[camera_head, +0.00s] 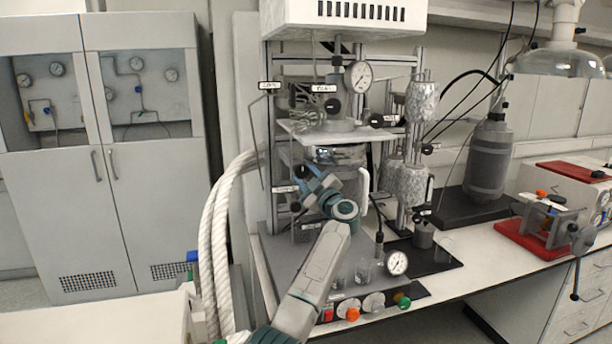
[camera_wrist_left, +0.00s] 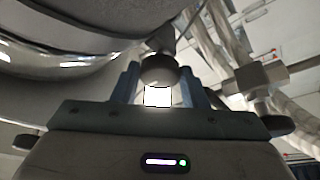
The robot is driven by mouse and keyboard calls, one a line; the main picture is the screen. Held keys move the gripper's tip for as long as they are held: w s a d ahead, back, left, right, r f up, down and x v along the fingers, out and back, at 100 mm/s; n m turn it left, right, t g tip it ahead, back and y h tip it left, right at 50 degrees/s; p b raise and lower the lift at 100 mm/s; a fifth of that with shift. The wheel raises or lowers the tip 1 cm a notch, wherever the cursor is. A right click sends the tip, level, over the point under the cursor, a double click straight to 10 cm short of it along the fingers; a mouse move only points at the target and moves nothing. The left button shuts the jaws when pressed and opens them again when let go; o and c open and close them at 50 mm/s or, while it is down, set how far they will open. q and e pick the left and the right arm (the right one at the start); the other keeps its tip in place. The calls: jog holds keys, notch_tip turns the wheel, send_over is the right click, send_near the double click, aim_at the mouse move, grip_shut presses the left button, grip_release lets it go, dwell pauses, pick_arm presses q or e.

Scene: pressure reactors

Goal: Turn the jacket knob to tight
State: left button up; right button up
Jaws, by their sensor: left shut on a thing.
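A round black knob (camera_head: 303,171) sits at the lower left front of the reactor, by the vessel's side. My left gripper (camera_head: 313,186) reaches up to it from below, and its jaws are closed around the knob. In the left wrist view, the dark knob (camera_wrist_left: 159,69) lies between the two blue-grey fingers of the left gripper (camera_wrist_left: 160,88). A bright white patch shows just below the knob between the fingers. The knob's tight mark and exact turn angle cannot be read. My right gripper is in neither view.
Thick white hoses (camera_head: 214,235) run down on the left. A red-based clamp (camera_head: 547,222) is at the right.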

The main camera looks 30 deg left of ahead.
pick_arm(q)
jog(key=o, duration=0.7)
jog(key=shift+d, duration=0.1)
jog(key=shift+s+d+f, duration=0.15)
jog(key=shift+d+f, duration=0.1)
jog(key=shift+d, duration=0.1)
jog(key=b+v, duration=0.4)
jog(key=v, duration=0.6)
jog(key=shift+r, duration=0.1)
